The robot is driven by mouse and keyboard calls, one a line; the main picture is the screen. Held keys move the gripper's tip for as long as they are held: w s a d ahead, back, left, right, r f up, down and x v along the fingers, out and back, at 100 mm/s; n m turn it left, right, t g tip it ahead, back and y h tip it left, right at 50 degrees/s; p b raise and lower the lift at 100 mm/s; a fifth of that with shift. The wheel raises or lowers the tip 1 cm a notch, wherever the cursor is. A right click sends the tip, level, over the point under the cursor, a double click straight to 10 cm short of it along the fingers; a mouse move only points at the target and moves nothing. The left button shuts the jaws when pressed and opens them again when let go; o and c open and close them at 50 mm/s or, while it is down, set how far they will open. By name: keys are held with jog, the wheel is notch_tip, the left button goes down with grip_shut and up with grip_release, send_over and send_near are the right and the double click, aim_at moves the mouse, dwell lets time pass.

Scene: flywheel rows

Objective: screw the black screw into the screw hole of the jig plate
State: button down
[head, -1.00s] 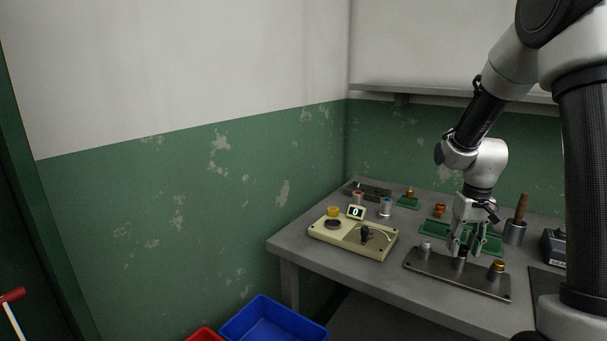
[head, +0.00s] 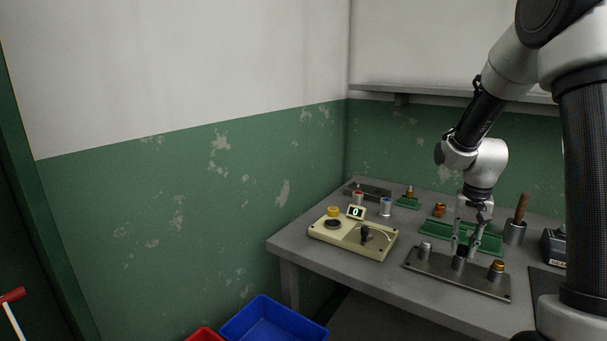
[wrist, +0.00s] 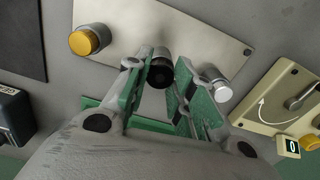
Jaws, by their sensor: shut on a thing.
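The metal jig plate (head: 440,270) lies near the front of the bench and shows in the wrist view (wrist: 125,22). It carries three grey posts. The black screw (head: 462,249) is at the top of the middle post (head: 458,264); its dark round head (wrist: 160,75) shows in the wrist view. My gripper (head: 465,246) points down over that post, its two green-padded fingers (wrist: 158,85) shut on the black screw. How deep the screw sits in the hole is hidden.
On the plate, a silver-topped post (head: 425,250) stands left and a gold-topped post (head: 496,269) right, close to my fingers. A beige control box (head: 345,243) with a display reading 0 stands left. A green tray (head: 490,240) and a wooden-handled tool (head: 520,208) are behind.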

jog(key=m, duration=0.5)
jog(key=m, duration=0.5)
dwell(0.3)
jog(key=m, duration=0.5)
